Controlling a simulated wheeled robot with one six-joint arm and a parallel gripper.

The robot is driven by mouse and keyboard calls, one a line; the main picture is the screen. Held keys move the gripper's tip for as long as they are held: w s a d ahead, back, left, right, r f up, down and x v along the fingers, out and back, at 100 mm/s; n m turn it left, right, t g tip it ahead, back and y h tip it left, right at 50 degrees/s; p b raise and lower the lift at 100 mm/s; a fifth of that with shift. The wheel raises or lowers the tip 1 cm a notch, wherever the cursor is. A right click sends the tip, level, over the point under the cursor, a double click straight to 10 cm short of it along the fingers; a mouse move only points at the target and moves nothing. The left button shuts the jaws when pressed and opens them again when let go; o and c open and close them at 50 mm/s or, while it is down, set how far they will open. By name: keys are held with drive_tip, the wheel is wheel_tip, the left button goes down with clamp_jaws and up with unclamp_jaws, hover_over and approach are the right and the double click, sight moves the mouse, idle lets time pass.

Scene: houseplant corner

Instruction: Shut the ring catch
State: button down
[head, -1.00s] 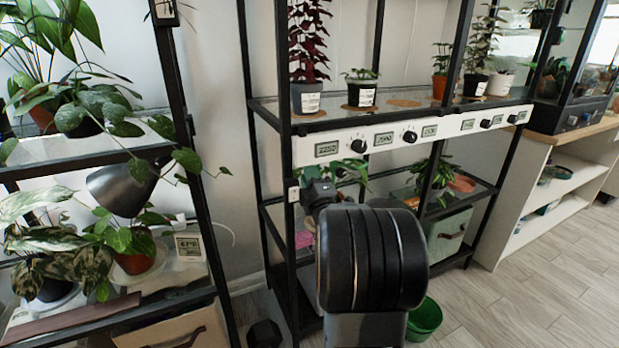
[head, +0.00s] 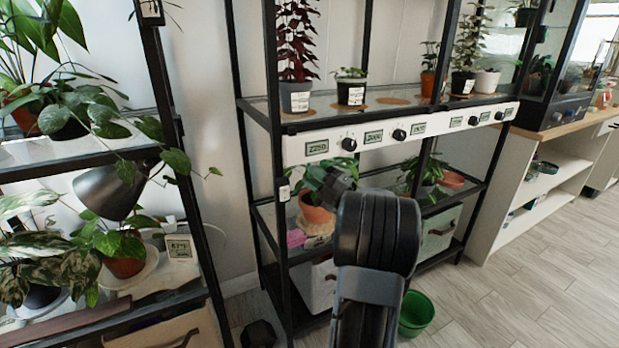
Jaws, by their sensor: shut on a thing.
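My gripper (head: 336,184) is only partly in view, a small dark shape beyond my thick black arm, in front of the middle shelf of the black rack. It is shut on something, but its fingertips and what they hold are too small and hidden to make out. Right behind it is a leafy green plant (head: 314,176) in a terracotta pot (head: 315,207), standing on a round tan mat. I cannot tell whether the gripper touches this plant. I cannot make out the ring catch in this view.
A white panel (head: 293,150) with dials and displays runs along the rack above the gripper. Potted plants stand on the shelf over it. A rack post (head: 280,215) is left of the plant. A green bucket (head: 416,313) is on the floor. Open floor (head: 510,290) lies to the right.

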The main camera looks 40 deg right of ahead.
drive_tip(key=shift+s+d+n+g+y, duration=0.1)
drive_tip(key=shift+d+n+g+y, duration=0.3)
drive_tip(key=shift+y, duration=0.5)
drive_tip(key=shift+n+y, duration=0.3)
drive_tip(key=shift+y, duration=0.1)
drive_tip(key=c, duration=1)
unclamp_jaws()
drive_tip(key=shift+o, duration=0.2)
drive_tip(key=p+v, duration=0.3)
drive_tip(key=v, duration=1)
drive_tip(key=shift+s+d, duration=0.2)
drive_tip(key=shift+s, duration=0.2)
